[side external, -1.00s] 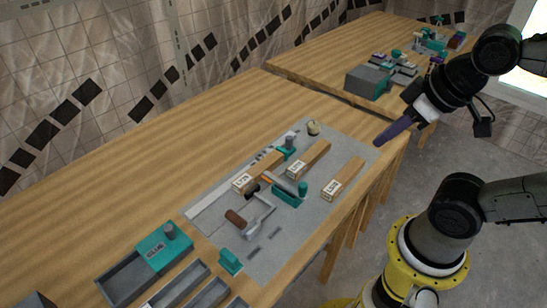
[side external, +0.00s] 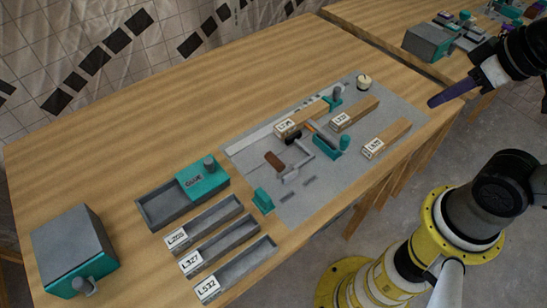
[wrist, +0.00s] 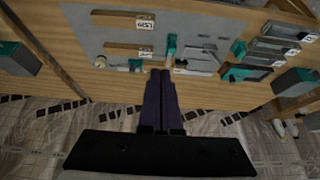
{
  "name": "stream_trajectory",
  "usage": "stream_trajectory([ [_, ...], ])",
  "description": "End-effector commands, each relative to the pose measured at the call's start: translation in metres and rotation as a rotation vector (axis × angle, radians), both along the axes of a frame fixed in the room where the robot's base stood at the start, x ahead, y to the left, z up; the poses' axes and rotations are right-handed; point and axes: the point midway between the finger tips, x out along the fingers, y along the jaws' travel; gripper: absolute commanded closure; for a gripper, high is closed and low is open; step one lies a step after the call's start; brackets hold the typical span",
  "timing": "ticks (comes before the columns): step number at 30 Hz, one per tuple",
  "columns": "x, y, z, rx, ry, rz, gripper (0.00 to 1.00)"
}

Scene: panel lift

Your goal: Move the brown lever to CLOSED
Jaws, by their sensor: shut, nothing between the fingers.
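The brown lever (side external: 273,160) is a short brown grip on a grey metal linkage (side external: 300,165), on the grey panel in the side view. The grip lies low, at the left end of the linkage. No CLOSED mark is readable. My gripper (side external: 432,103) has dark purple fingers pressed together and empty. It is beyond the panel's right corner, well away from the lever. In the wrist view my gripper (wrist: 160,73) points at the panel, and its fingers hide part of what lies behind. The brown grip is not clear there.
Labelled wooden blocks (side external: 386,138) and teal clamps (side external: 331,143) stand on the panel (side external: 335,185) close to the lever. A teal GLUE box (side external: 203,178), grey labelled trays (side external: 215,240) and a grey box (side external: 72,245) lie to the left. The table's back is clear.

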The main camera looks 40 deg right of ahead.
Motion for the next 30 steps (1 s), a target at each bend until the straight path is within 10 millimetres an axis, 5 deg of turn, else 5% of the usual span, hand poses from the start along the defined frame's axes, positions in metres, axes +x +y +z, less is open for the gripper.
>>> stream_trajectory([
  [14,0.000,0.000,0.000,0.000,0.000,0.000,1.00],
  [23,0.000,0.000,0.004,-0.065,0.003,0.122,0.50],
  [30,0.033,0.008,0.040,-0.204,0.017,0.427,0.10],
])
